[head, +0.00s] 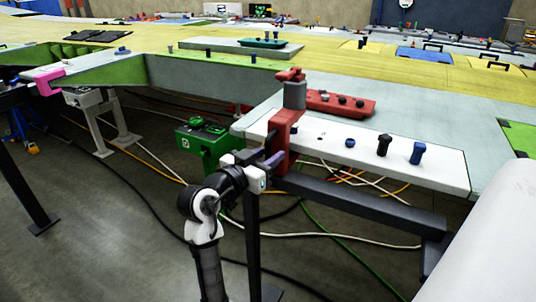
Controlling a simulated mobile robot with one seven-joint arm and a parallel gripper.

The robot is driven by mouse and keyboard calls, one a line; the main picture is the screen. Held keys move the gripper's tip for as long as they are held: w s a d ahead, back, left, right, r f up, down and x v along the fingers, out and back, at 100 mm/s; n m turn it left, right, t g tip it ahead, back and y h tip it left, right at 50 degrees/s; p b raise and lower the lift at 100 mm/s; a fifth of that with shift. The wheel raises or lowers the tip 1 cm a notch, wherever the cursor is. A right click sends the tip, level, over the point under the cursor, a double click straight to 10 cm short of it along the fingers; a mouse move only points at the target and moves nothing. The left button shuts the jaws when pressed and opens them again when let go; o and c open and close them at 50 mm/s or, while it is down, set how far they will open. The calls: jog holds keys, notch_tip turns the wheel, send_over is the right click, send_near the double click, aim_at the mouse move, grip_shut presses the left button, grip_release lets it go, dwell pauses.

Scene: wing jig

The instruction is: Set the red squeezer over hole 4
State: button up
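The red squeezer (283,136) is a C-shaped red frame with a grey cylinder and a red top piece. It stands upright at the front edge of the white plate (437,163), near its left end. My gripper (273,162) reaches up from below and appears shut on the squeezer's lower part; the far finger is hidden. A small dark open hole (322,135) shows just right of the squeezer. Further right are a low blue fastener (350,142), a black fastener (383,145) and a tall blue fastener (417,152). No hole numbers are readable, and the squeezer hides the plate behind it.
A red tray (366,108) with black knobs lies behind the white plate. A dark beam (365,207) runs below the plate's front. A green box (203,146) stands to the left. Cables cross the floor. A large white rounded surface fills the lower right.

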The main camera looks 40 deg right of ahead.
jog(key=shift+c, duration=0.4)
grip_shut()
